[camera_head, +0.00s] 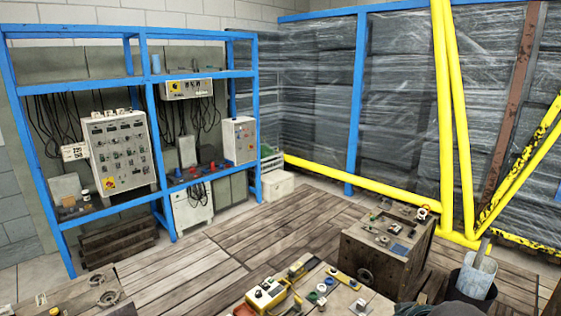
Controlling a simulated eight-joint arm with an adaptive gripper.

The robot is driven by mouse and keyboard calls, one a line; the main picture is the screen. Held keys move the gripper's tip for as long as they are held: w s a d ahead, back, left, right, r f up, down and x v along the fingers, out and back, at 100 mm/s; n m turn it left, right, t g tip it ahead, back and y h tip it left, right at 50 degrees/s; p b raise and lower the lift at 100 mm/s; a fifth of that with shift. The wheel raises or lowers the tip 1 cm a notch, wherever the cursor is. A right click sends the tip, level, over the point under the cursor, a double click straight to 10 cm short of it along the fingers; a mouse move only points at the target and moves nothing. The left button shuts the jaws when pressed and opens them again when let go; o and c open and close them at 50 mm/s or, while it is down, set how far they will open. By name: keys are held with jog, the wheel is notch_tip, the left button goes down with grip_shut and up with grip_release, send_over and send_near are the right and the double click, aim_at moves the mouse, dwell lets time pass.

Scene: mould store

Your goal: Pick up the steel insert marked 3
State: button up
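I cannot make out a steel insert marked 3; any markings on the small parts are too small to read. Small parts lie on a wooden block (372,268) at the right of centre. More small round and coloured parts lie on a wooden top (372,306) at the bottom centre, beside a yellow box with buttons (267,292). A grey ring-shaped part (108,298) lies on another wooden top at the bottom left. My gripper is not recognisable in this view. A dark rounded shape at the bottom edge, right of centre, is cut off and unclear.
A blue rack (153,115) with control cabinets and hanging cables stands at the left. A yellow rail (370,190) and posts front wrapped stacks at the back right. A dark bucket (470,291) stands right of the block. The plank floor (265,225) between is clear.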

jog(key=shift+c, duration=0.5)
jog(key=c, duration=2)
jog(key=shift+o, duration=0.2)
jog(key=shift+w, duration=0.1)
